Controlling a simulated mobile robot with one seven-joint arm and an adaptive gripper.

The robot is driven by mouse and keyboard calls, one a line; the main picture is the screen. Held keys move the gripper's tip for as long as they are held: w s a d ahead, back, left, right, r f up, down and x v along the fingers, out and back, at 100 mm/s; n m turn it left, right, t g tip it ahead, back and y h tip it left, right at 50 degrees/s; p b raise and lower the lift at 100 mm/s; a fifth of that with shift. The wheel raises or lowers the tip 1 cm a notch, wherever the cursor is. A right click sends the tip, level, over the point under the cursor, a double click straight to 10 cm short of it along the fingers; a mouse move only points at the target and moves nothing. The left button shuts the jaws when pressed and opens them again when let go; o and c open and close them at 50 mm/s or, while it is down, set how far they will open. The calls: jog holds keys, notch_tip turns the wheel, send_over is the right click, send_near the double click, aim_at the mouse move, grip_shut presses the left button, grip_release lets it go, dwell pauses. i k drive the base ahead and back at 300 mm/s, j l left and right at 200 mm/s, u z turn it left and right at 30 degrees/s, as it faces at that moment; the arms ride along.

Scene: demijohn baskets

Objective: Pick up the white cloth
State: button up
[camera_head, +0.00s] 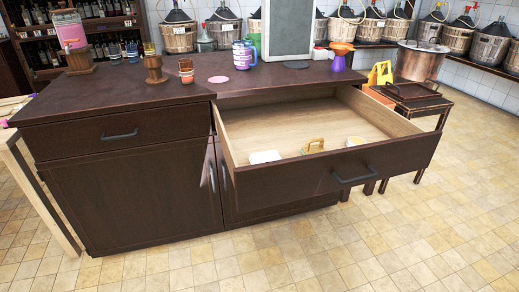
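An open drawer (385,160) juts out from the dark wooden counter. Inside it, near its front left corner, lies a flat white thing (265,157) that looks like a folded white cloth. To its right in the drawer are a tan and white item (313,146) with a curved top, and a small pale round item (355,141) partly hidden by the drawer front. My gripper is not in view.
A small dark table (425,103) stands right of the drawer. The tiled floor (300,260) in front is clear.

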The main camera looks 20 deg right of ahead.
aim_at(257, 158)
jog(key=i+j+z, duration=0.1)
jog(key=z, duration=0.5)
jog(key=i+j+z, duration=0.4)
jog(key=j, duration=0.25)
jog(key=i+j+z, duration=0.2)
jog(key=j, duration=0.2)
jog(key=i+j, duration=0.1)
jog(key=j, duration=0.2)
jog(key=i+j, duration=0.15)
jog(key=j, duration=0.15)
jog(key=i+j, duration=0.1)
jog(key=j, duration=0.25)
jog(key=i+j, duration=0.1)
jog(key=j, duration=0.2)
jog(key=z, duration=0.05)
